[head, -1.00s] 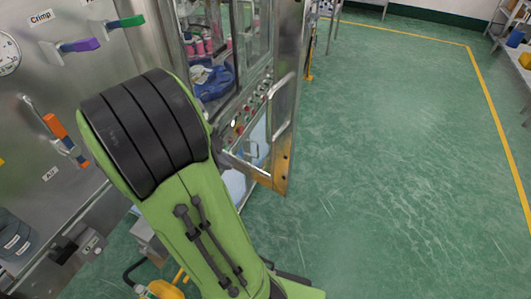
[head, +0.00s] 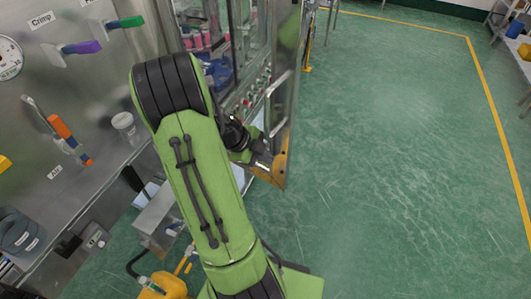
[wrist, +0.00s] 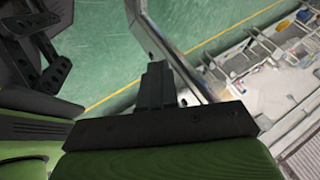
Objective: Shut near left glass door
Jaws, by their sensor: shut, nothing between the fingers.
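The near left glass door (head: 291,62) stands open in the head view, its metal frame seen nearly edge-on and jutting out from the machine. Its bar handle (head: 279,104) is on the side facing left in the picture. My gripper (wrist: 157,72) is shut and empty, with dark fingers in the middle of the wrist view. In the head view, my forearm hides part of the machine front, and the dark wrist is beside the lower part of the door. A metal bar or frame edge (wrist: 168,42) passes close behind the fingers. I cannot tell whether they touch it.
A panel with coloured levers (head: 80,47) and a gauge stands at the left. Pink containers (head: 192,40) and buttons show in the machine. A yellow object (head: 160,286) is on the floor below. Green floor (head: 400,150) right of the door is clear.

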